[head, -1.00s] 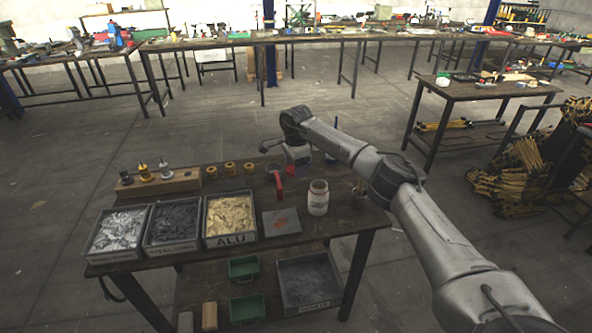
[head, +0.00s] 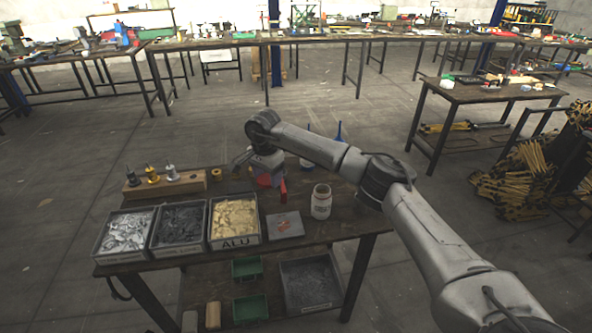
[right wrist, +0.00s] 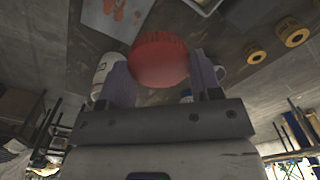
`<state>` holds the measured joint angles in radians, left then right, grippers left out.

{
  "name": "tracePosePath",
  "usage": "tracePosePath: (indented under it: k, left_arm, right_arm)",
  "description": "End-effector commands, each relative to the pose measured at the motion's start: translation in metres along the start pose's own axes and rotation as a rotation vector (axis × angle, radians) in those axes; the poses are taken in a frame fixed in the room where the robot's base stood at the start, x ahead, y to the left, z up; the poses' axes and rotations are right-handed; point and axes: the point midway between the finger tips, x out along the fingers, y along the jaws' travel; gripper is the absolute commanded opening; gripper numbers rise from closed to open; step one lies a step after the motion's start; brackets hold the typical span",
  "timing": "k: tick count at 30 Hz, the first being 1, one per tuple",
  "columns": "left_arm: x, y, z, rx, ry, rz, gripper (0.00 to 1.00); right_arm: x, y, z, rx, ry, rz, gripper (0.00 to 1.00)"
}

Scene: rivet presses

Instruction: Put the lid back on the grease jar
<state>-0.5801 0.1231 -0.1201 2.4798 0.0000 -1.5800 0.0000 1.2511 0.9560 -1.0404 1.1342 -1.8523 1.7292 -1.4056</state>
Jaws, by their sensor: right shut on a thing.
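The grease jar (head: 321,201) is a cream, open-mouthed jar standing upright on the near bench, right of the grey plate. My right gripper (head: 266,180) is left of the jar and above the bench, apart from it. In the right wrist view, its two fingers (right wrist: 163,84) are shut on a round red lid with a ridged rim (right wrist: 159,60). A pale rounded thing, likely the jar (right wrist: 104,70), shows behind the left finger. In the head view the lid is mostly hidden by the gripper. My left gripper is not in view.
A grey plate with red stains (head: 284,225) lies left of the jar. Rivet bins (head: 234,242) fill the front left, and a wooden block with pins (head: 165,185) stands behind them. Blue-tipped items (head: 339,133) stand at the back.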

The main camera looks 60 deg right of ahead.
Motion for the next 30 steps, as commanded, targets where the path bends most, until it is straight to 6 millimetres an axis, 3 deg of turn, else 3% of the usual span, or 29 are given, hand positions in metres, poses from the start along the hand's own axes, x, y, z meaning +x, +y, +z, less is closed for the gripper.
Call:
tracePosePath:
  k: [1,6,12,15,21,30]
  left_arm:
    - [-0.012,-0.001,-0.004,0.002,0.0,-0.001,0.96]
    - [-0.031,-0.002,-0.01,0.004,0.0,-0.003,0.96]
    - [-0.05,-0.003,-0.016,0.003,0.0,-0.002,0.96]
    - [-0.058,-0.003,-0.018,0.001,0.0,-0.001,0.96]
    - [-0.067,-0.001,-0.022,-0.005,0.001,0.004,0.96]
    - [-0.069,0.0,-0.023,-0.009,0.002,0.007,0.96]
  right_arm:
    - [-0.018,-0.003,0.033,-0.132,0.0,-0.003,0.37]
    - [-0.049,0.009,0.133,-0.576,0.002,-0.003,0.37]
    - [-0.076,0.048,0.228,-1.056,0.002,-0.001,0.37]
    - [-0.085,0.071,0.262,-1.253,0.001,0.0,0.37]
    - [-0.095,0.107,0.301,-1.52,0.0,-0.001,0.37]
    - [-0.098,0.124,0.315,-1.634,-0.001,0.0,0.37]
